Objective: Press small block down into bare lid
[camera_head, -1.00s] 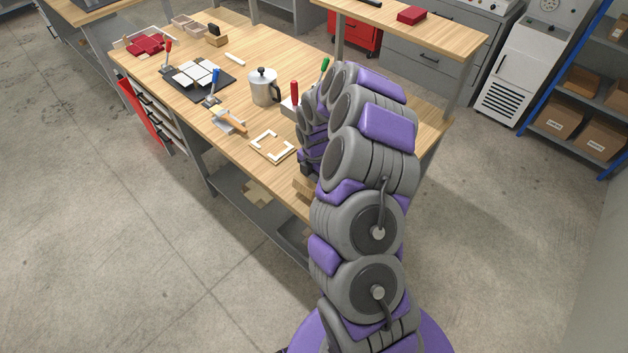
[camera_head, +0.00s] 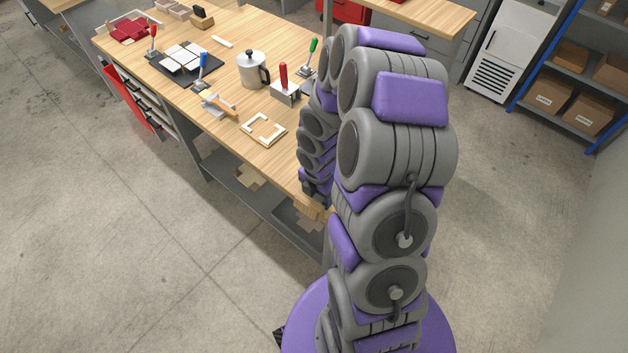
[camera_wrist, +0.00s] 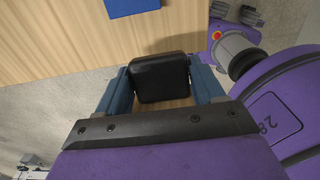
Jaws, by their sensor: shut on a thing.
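My gripper (camera_head: 316,198) is low at the near edge of the bench in the head view, partly hidden by my arm. In the wrist view my gripper (camera_wrist: 160,85) has two blue fingers shut on a small block with a black face (camera_wrist: 160,76) and wood colour showing below it. The wooden part of the small block (camera_head: 313,208) shows below the gripper in the head view. I cannot tell which thing is the bare lid. A pale square frame with cream corner pieces (camera_head: 248,134) lies flat on the bench, left of the gripper and apart from it.
The wooden bench (camera_head: 205,95) holds a metal pot (camera_head: 251,70), a red-handled clamp (camera_head: 284,84), a black board with white panels (camera_head: 207,68), and a wood-handled tool (camera_head: 220,107). Red pieces (camera_head: 130,30) lie far left. A blue thing (camera_wrist: 132,7) shows at the wrist view's top.

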